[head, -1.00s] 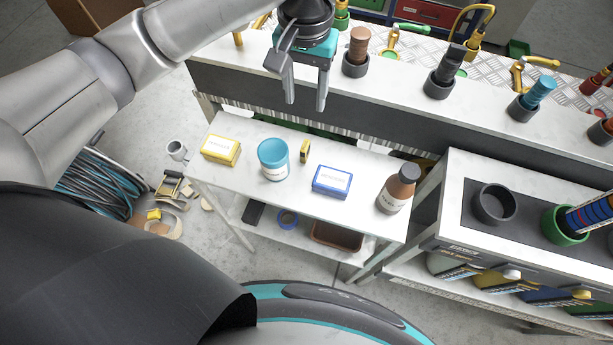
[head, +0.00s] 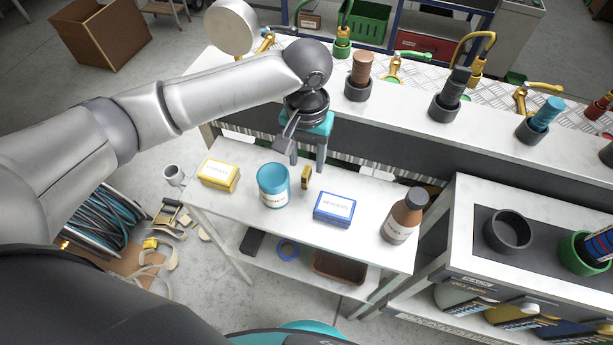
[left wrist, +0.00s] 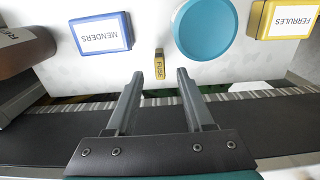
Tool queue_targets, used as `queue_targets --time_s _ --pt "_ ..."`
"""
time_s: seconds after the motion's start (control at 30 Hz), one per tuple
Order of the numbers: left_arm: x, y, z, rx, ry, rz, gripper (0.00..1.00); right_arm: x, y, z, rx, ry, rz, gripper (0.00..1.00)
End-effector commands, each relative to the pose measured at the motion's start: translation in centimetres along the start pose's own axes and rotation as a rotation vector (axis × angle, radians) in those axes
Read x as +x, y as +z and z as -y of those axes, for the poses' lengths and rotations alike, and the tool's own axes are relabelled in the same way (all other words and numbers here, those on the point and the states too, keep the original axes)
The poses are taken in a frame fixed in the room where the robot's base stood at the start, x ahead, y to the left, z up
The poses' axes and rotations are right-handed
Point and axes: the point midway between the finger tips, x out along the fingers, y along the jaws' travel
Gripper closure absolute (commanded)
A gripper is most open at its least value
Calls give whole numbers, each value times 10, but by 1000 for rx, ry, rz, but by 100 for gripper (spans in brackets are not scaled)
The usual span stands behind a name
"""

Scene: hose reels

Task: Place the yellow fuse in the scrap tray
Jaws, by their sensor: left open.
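The yellow fuse (head: 306,178) is a small upright block on the white table, between a blue-lidded tub and the blue MENDERS box. In the left wrist view the fuse (left wrist: 160,64) shows its FUSE label, just beyond and between the fingertips. My left gripper (head: 307,163) is open and empty, pointing down at the table's back edge, close behind the fuse and apart from it. It also shows in the left wrist view (left wrist: 160,76). A brown open tray (head: 340,281) sits on the lower shelf; I see no label on it. My right gripper is not in view.
The blue tub (head: 273,184), yellow FERRULES box (head: 219,174), MENDERS box (head: 334,207) and a brown bottle (head: 404,216) stand on the table. A raised bench (head: 400,125) runs behind it. A blue tape ring (head: 287,250) lies on the lower shelf.

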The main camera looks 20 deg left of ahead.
Motion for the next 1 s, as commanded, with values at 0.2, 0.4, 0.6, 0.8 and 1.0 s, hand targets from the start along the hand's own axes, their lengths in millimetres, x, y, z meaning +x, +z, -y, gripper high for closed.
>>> queue_targets --time_s 0.2,0.4,0.6,0.8,1.0 --pt "28 1 0 1 -2 -2 48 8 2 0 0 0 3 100" --pt "30 1 0 2 -1 -3 48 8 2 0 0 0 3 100" --pt "30 1 0 2 -1 -3 63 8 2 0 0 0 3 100" --pt "30 1 0 2 -1 -3 86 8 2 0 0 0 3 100" --pt "30 1 0 2 -1 -3 100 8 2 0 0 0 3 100"
